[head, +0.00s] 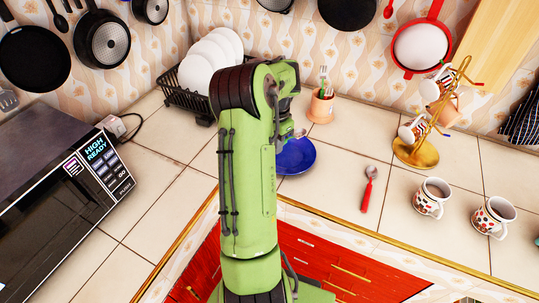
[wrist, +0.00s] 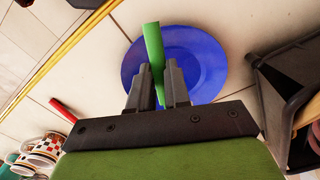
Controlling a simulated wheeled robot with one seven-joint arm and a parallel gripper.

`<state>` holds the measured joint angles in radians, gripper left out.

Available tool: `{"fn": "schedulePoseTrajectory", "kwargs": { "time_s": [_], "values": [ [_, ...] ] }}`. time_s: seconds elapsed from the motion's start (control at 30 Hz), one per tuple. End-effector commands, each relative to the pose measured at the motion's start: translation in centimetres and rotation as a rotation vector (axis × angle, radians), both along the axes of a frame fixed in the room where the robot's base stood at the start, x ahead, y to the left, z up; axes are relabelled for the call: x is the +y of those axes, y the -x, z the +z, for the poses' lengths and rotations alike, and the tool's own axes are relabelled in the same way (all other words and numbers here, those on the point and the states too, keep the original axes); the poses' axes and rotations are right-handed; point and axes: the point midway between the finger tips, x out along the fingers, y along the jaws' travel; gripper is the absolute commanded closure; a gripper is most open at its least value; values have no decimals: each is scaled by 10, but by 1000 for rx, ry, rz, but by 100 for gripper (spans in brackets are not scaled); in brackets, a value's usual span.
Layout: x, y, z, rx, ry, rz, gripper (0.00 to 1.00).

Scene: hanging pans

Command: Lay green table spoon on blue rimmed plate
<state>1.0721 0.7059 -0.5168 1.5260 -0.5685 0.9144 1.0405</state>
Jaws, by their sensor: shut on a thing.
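The blue plate (head: 296,156) lies on the tiled counter, partly hidden behind my green arm in the head view. In the wrist view the plate (wrist: 202,62) is below and beyond my fingers. My gripper (wrist: 157,75) is shut on the green spoon (wrist: 153,42), whose green part sticks out past the fingertips over the plate. The rest of the spoon is hidden by the fingers. I cannot tell whether the spoon touches the plate. In the head view my arm hides the gripper and the spoon.
A red-handled spoon (head: 370,188) lies right of the plate. Two patterned mugs (head: 431,197) stand further right, near a gold mug stand (head: 416,152). A utensil cup (head: 321,106) and a black dish rack (head: 178,91) with white plates stand behind. A microwave (head: 65,195) is at left.

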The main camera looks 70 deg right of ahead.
Motion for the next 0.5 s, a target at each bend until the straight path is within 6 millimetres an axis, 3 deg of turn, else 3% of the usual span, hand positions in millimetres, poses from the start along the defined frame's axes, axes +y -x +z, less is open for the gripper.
{"fn": "schedulePoseTrajectory", "kwargs": {
  "time_s": [0.03, 0.3, 0.5],
  "values": [
    [1, 0, -12, 1, -2, 1, 100],
    [1, -1, -53, 1, -3, 1, 100],
    [0, -1, -57, -3, 1, 2, 100]
  ]
}}
